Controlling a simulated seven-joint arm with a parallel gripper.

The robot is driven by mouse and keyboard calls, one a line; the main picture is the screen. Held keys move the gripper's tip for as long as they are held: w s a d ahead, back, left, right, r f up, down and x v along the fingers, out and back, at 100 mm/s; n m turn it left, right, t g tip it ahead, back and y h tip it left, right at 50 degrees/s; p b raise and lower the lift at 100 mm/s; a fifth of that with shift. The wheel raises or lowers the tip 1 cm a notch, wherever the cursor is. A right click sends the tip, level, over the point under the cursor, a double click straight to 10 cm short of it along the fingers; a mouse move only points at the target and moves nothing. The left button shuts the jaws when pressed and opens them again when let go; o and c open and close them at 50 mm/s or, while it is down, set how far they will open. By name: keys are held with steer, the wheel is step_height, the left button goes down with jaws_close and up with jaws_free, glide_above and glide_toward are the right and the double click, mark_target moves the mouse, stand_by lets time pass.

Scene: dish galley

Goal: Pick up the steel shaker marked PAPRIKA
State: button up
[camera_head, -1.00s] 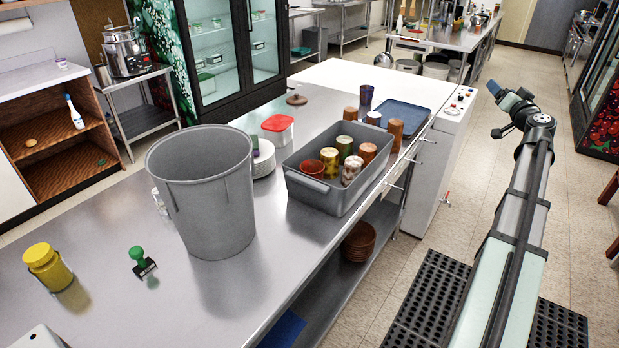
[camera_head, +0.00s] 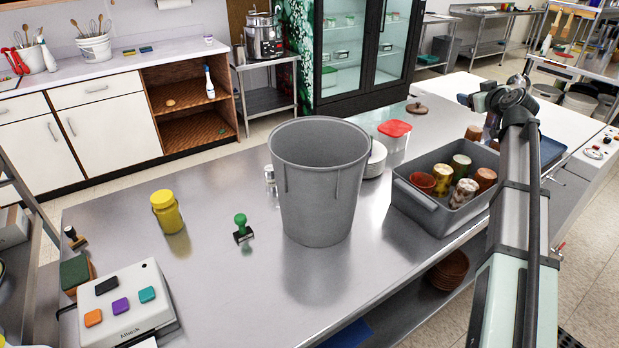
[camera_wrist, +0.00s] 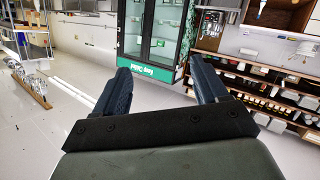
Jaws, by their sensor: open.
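A small silvery shaker-like container (camera_head: 269,180) stands on the steel counter (camera_head: 215,260), close beside the left side of the big grey bin (camera_head: 322,200). The bin may hide part of it, and I cannot read any PAPRIKA marking. My gripper (camera_head: 478,101) is at the upper right of the head view, raised beyond the grey tub and far from that container. In the wrist view my gripper (camera_wrist: 160,88) shows two dark blue fingers spread apart with nothing between them.
The tall bin stands mid-counter. A yellow jar (camera_head: 167,213), green-handled stamp (camera_head: 241,228) and button box (camera_head: 125,305) are left.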

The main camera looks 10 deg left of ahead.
steer(key=s+a+n+g, duration=0.1)
steer(key=s+a+n, duration=0.25)
steer(key=a, duration=1.35)
steer(key=s+a+n, duration=0.2)
steer(key=a+n, duration=0.3)
steer(key=a, duration=1.2)
steer(key=s+a+n+g, duration=0.1)
steer(key=s+a+n, duration=0.3)
steer(key=a, duration=1.2)
steer(key=s+a+f+n+y, duration=0.1)
steer(key=s+a+n, duration=0.5)
steer(key=a, duration=0.4)
steer(key=s+a+f+n+t+y, duration=0.1)
steer(key=s+a+n, duration=0.2)
steer(key=s+a, duration=0.65)
steer(key=s+a+f+n+y, duration=0.2)
steer(key=s+a+n, duration=0.3)
steer(key=a, duration=0.6)
steer(key=h, duration=1.1)
glide_toward(266, 178)
steer(key=shift+w+d+r+g, duration=0.15)
steer(key=shift+w+r+g, duration=0.05)
steer(key=shift+r+g, duration=0.1)
steer(key=x, duration=0.7)
steer(key=shift+w+f, duration=0.1)
steer(key=shift+w, duration=0.05)
steer(key=shift+x, duration=3.1)
steer(key=shift+d, duration=0.15)
